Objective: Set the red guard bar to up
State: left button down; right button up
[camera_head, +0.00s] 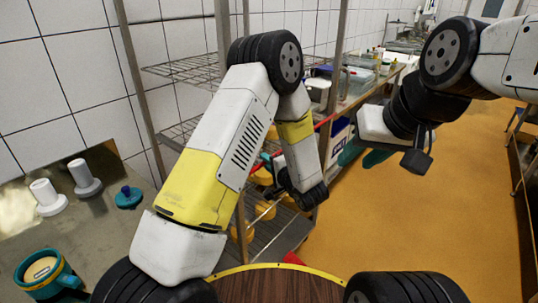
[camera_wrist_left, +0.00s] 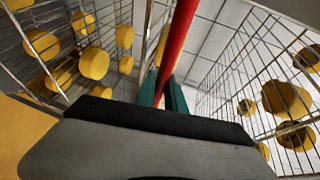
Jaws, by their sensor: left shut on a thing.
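The red guard bar (camera_head: 325,122) shows in the head view as a thin slanted piece, partly hidden behind my left arm. In the left wrist view the bar (camera_wrist_left: 179,38) runs from the top edge down between the teal fingers of my left gripper (camera_wrist_left: 162,95). The left gripper is shut on the bar. In the head view this gripper (camera_head: 268,160) is mostly hidden by my left wrist, in front of the wire rack. My right gripper (camera_head: 362,155) is apart from the bar, to its right, with its teal fingers spread and nothing seen between them.
A wire rack (camera_head: 182,68) with metal posts holds several yellow cheeses (camera_wrist_left: 94,62) close around my left gripper. The orange floor (camera_head: 400,230) at right is clear.

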pick_arm(q)
jog(key=w+d+r+m+g, duration=0.1)
jog(key=r, duration=0.8)
jog(key=w+d+r+m+g, duration=0.1)
jog(key=w+r+m, duration=0.1)
jog(key=r, duration=0.7)
jog(key=shift+r, duration=0.3)
jog(key=shift+d, duration=0.1)
jog(key=c, duration=1.4)
grip_release()
jog(key=v, duration=0.8)
jog(key=shift+f, duration=0.15)
jog(key=shift+c, duration=0.3)
